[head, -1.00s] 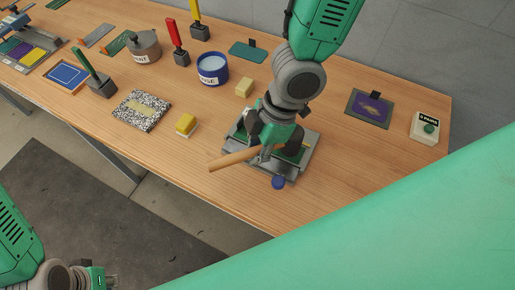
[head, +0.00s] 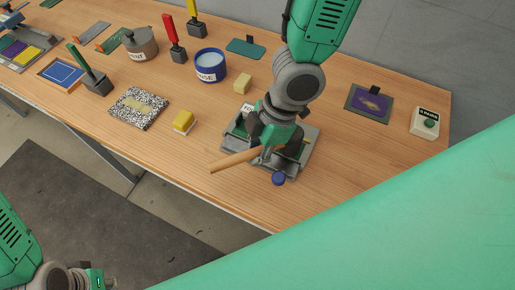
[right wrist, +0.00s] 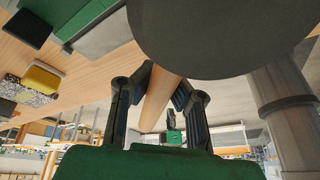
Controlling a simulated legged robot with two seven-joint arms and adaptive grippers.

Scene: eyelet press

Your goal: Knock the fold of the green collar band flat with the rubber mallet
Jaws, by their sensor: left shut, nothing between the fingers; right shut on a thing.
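My right gripper (head: 270,148) is shut on the wooden handle (head: 232,160) of the mallet, above the grey metal plate (head: 302,165) of the press. In the right wrist view, the handle (right wrist: 161,98) lies between the fingers of that gripper (right wrist: 165,85), and the large dark round mallet head (right wrist: 225,35) fills the top. A green piece (right wrist: 78,14), probably the collar band, shows beside the head. My gripper hides most of it in the head view, and I cannot see its fold or whether the head touches it. My left gripper (head: 94,279) is shut and empty, low at the left, away from the table.
A yellow sponge-like block (head: 183,122), a pale block (head: 242,84) and a blue pot (head: 210,66) stand left of the press. A button box (head: 425,124) is at the right.

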